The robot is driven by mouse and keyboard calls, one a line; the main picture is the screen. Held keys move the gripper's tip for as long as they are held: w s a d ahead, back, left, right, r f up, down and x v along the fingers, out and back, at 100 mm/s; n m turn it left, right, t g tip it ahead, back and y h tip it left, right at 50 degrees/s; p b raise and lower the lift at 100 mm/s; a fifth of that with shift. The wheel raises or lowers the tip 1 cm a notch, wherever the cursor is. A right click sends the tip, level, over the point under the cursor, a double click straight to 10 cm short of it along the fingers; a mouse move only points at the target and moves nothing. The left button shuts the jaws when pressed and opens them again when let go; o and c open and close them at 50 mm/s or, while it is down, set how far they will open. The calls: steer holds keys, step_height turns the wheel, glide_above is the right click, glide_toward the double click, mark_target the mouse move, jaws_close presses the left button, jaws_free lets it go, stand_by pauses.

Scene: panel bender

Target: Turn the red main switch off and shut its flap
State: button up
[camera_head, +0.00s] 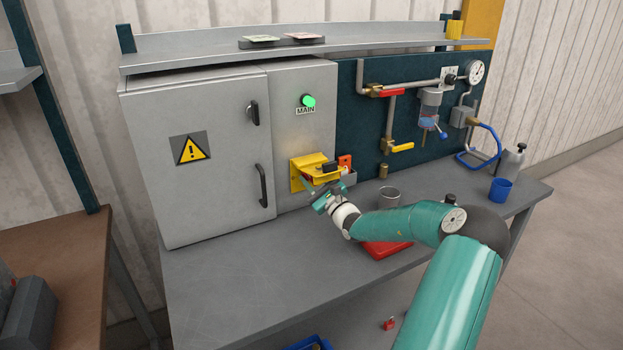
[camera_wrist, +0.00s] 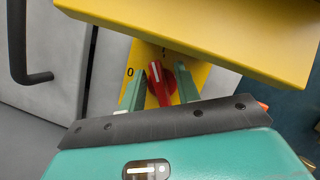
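The red main switch (camera_wrist: 157,80) shows in the wrist view on a yellow plate (camera_wrist: 152,101). Its white line points nearly up, towards a small mark partly under the flap; a "0" is printed to its left. The yellow flap (camera_wrist: 210,28) is open and juts out above the switch; it also shows in the head view (camera_head: 311,163). My gripper (camera_wrist: 160,90) is open, with one green finger on each side of the red handle. I cannot tell whether the fingers touch it. In the head view my gripper (camera_head: 322,187) is just below the flap and the switch is hidden.
A green lamp (camera_head: 308,101) is lit above the "MAIN" label. A grey cabinet door (camera_head: 205,155) with a dark handle (camera_head: 263,186) is to the left. A metal cup (camera_head: 389,197) and a red tray (camera_head: 386,249) are close to my arm. The left bench top (camera_head: 235,275) is clear.

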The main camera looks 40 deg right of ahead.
steer(key=shift+w+a+r, duration=0.15)
steer(key=shift+w+a, duration=0.1)
steer(key=shift+s, duration=0.15)
steer(key=s+a, duration=0.1)
steer(key=s, duration=1.2)
steer(key=shift+a+f, duration=0.15)
steer(key=shift+f, duration=0.05)
